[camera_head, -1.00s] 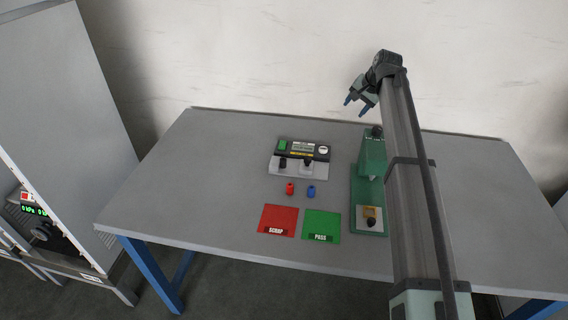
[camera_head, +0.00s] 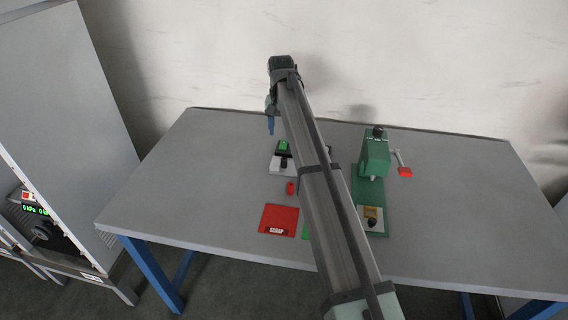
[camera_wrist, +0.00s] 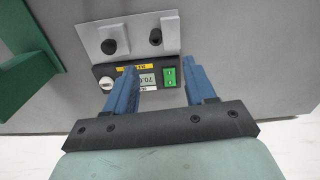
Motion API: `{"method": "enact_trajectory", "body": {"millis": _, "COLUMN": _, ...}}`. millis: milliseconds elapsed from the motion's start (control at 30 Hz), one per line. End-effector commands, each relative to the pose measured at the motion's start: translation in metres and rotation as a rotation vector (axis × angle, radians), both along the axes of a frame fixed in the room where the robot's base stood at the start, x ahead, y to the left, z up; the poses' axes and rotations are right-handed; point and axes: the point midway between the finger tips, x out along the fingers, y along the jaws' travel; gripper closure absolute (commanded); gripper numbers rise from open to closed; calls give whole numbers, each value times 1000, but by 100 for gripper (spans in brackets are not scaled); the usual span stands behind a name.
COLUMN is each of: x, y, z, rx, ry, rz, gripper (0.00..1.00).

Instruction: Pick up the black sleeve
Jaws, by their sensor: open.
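Several small black parts show, and I cannot tell for certain which is the black sleeve. In the wrist view, two short black pieces, one at left (camera_wrist: 109,46) and one at right (camera_wrist: 155,37), stand on the light-grey base of the tester (camera_wrist: 150,78). In the head view one black piece (camera_head: 284,162) shows on that base; my arm hides the other. Another dark piece (camera_head: 372,223) sits at the yellow block on the green press (camera_head: 374,165). My gripper (camera_head: 270,128) is open and empty above the tester; its blue fingers (camera_wrist: 162,86) overlap the display side in the wrist view.
A red sleeve (camera_head: 290,188) stands before the tester. The red SCRAP mat (camera_head: 279,220) lies nearer the front; my arm covers most of the green mat (camera_head: 307,231). The press has a red-ended lever (camera_head: 404,171). The table's left side is clear.

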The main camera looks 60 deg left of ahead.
Motion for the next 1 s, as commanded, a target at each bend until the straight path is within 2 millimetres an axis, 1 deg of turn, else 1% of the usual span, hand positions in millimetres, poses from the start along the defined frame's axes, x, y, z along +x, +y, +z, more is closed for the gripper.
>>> {"method": "enact_trajectory", "body": {"millis": 33, "x": 0, "y": -1, "z": -9, "rx": -1, "ry": 1, "rz": 0, "gripper": 45}}
{"method": "enact_trajectory", "body": {"millis": 100, "x": 0, "y": -1, "z": -22, "rx": -2, "ry": 1, "rz": -1, "gripper": 45}}
{"method": "enact_trajectory", "body": {"millis": 300, "x": 0, "y": -1, "z": -54, "rx": 0, "ry": 1, "rz": -1, "gripper": 45}}
{"method": "enact_trajectory", "body": {"millis": 400, "x": 1, "y": -1, "z": -63, "rx": 1, "ry": 1, "rz": -1, "gripper": 45}}
{"method": "enact_trajectory", "body": {"millis": 567, "x": 2, "y": -1, "z": -70, "rx": 2, "ry": 1, "rz": -1, "gripper": 45}}
{"method": "enact_trajectory", "body": {"millis": 667, "x": 3, "y": -3, "z": -78, "rx": 1, "ry": 1, "rz": -2, "gripper": 45}}
{"method": "enact_trajectory", "body": {"millis": 900, "x": 7, "y": -6, "z": -108, "rx": 0, "ry": 1, "rz": -1, "gripper": 45}}
{"method": "enact_trajectory", "body": {"millis": 1000, "x": 7, "y": -5, "z": -116, "rx": 1, "ry": 1, "rz": -1, "gripper": 45}}
